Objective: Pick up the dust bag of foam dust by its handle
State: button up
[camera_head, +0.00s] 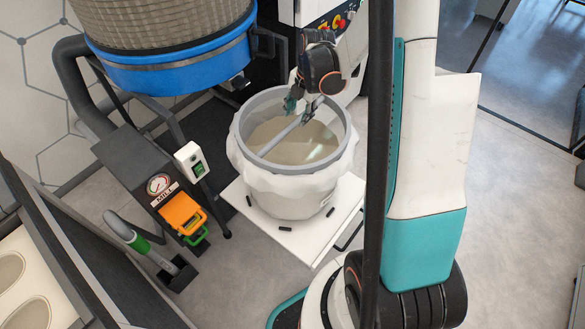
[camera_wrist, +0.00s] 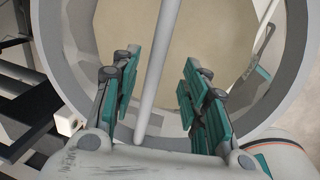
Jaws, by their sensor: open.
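The dust bag (camera_head: 290,190) is a pale, translucent round tub-like bag with a grey ring rim (camera_head: 240,134) and white folds around its top. Beige foam dust (camera_head: 310,148) fills it. Its handle (camera_head: 279,136) is a straight light-grey bar across the opening. My gripper (camera_head: 299,109) is over the far part of the opening, pointing down. In the wrist view, my gripper (camera_wrist: 158,88) is open with its teal-padded fingers on either side of the handle (camera_wrist: 156,72), apart from it. I cannot tell how deep the bar sits between the fingers.
The bag stands on a white platform (camera_head: 262,226) with small black stops. A blue-banded filter drum (camera_head: 170,72) hangs at upper left. A control stand with an orange lever (camera_head: 181,213) and a gauge is to the left. The grey floor at right is clear.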

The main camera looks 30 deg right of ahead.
aim_at(293, 123)
jog(key=shift+w+a+f+b, duration=0.2)
jog(key=shift+f+b, duration=0.25)
jog(key=shift+f, duration=0.65)
jog(key=shift+w+a+f+b, duration=0.2)
jog(key=shift+f+b, duration=0.25)
jog(key=shift+f, duration=0.6)
jog(key=shift+w+a+f+b, duration=0.1)
jog(key=shift+w+f+b, duration=0.3)
jog(key=shift+f, duration=0.7)
jog(key=shift+s, duration=0.15)
grip_shut()
jog(key=shift+r, duration=0.1)
